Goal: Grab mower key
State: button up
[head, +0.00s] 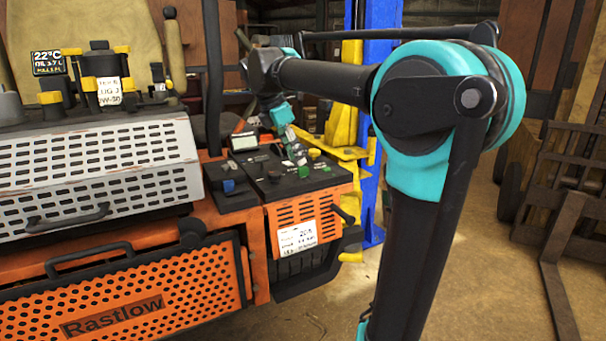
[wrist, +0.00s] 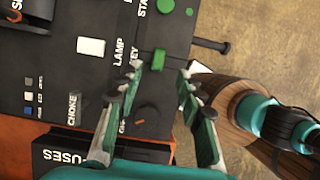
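The mower key looks to be the small green piece (wrist: 158,62) on the dark control panel, beside the partly hidden "KEY" lettering in the wrist view. In the head view a small green piece (head: 303,171) shows on the panel. My gripper (wrist: 163,78) is open, with nothing held between its fingers. In the wrist view the green piece lies just beyond the gap between the fingertips; I cannot tell whether they touch it. In the head view my gripper (head: 295,152) hangs over the panel, small and partly blended with it.
The panel (head: 258,187) also carries a white switch (wrist: 90,46), a round green button (wrist: 166,6) and a dark choke knob (wrist: 110,95). A black lever (wrist: 212,43) sticks out past the panel edge. The orange mower (head: 150,290) fills the left; a blue lift post (head: 371,150) stands behind.

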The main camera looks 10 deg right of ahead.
aim_at(301, 167)
jog(key=shift+x, duration=2.7)
jog(key=shift+w, duration=0.2)
jog(key=shift+c, duration=0.3)
grip_shut()
